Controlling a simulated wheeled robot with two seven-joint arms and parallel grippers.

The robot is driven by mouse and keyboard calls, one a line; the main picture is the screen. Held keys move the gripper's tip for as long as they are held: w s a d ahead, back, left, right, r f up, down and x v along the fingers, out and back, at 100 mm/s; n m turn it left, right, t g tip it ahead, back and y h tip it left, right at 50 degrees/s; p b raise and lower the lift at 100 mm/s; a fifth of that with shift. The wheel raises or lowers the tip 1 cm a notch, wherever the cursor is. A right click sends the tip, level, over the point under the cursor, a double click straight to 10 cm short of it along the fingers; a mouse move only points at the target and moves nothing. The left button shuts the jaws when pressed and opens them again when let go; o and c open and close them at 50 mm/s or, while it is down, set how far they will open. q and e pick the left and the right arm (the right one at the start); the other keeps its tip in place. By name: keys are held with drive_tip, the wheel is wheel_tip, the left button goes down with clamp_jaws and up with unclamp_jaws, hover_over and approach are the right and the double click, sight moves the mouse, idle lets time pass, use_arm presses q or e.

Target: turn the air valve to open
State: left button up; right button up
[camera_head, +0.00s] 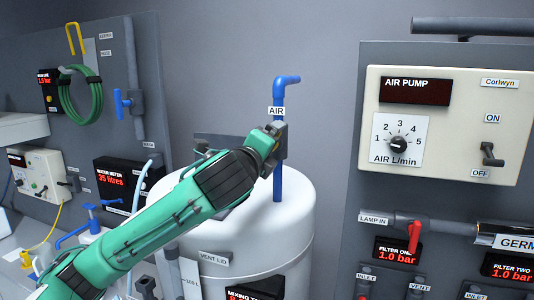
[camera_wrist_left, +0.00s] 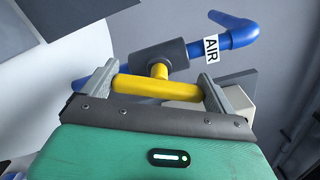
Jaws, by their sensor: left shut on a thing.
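The air valve sits on a vertical blue pipe (camera_head: 278,188) labelled AIR, above the white tank. My right gripper is not in view.
The white tank (camera_head: 290,240) stands below the valve, with a vent lid label. The air pump panel (camera_head: 448,122) is on the right, with a dial and a switch. A board with a green hose (camera_head: 80,95) and a blue-handled valve (camera_head: 122,103) is on the left.

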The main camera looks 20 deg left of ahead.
use_arm(q)
drive_tip(key=n, duration=0.2)
drive_tip(key=shift+f+n+b, duration=0.2)
drive_tip(key=shift+n+b, duration=0.55)
drive_tip(key=shift+n, duration=0.85)
drive_tip(key=o, duration=0.7)
drive_tip(key=shift+a, duration=0.1)
